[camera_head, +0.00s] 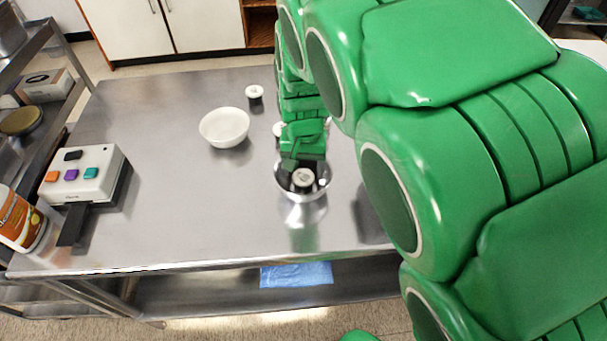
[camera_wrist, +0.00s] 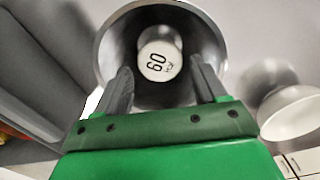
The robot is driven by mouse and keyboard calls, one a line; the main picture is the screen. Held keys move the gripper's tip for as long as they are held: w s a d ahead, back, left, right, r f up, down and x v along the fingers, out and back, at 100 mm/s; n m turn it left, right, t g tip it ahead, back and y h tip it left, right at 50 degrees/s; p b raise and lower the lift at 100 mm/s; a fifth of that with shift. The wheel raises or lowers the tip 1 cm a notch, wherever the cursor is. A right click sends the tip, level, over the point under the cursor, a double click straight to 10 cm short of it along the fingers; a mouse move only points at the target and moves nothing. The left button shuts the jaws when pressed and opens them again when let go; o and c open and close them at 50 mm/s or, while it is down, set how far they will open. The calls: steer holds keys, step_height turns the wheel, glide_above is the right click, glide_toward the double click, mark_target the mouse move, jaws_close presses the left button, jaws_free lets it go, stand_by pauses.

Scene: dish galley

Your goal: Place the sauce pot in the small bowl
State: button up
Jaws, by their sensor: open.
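A small pot with a white top marked "60" (camera_wrist: 160,60) sits inside a shiny metal bowl (camera_wrist: 108,50). In the head view the same pot (camera_head: 303,178) and metal bowl (camera_head: 303,195) stand near the front right of the steel table. My gripper (camera_wrist: 160,72) is open, with its two fingers apart on either side of the pot, at the bowl's near side. Whether either finger touches the pot cannot be told. A white bowl (camera_head: 224,126) stands empty to the left and behind; it also shows in the wrist view (camera_wrist: 292,112).
Two more small white-topped pots stand behind, one in the open (camera_head: 254,92) and one (camera_head: 278,129) partly hidden by my arm. A white box with coloured buttons (camera_head: 85,172) and an orange-labelled container (camera_head: 18,220) are at the left. The table's front middle is clear.

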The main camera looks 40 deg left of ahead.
mark_target(303, 177)
step_height(303, 177, up, 8)
stand_by(0.4)
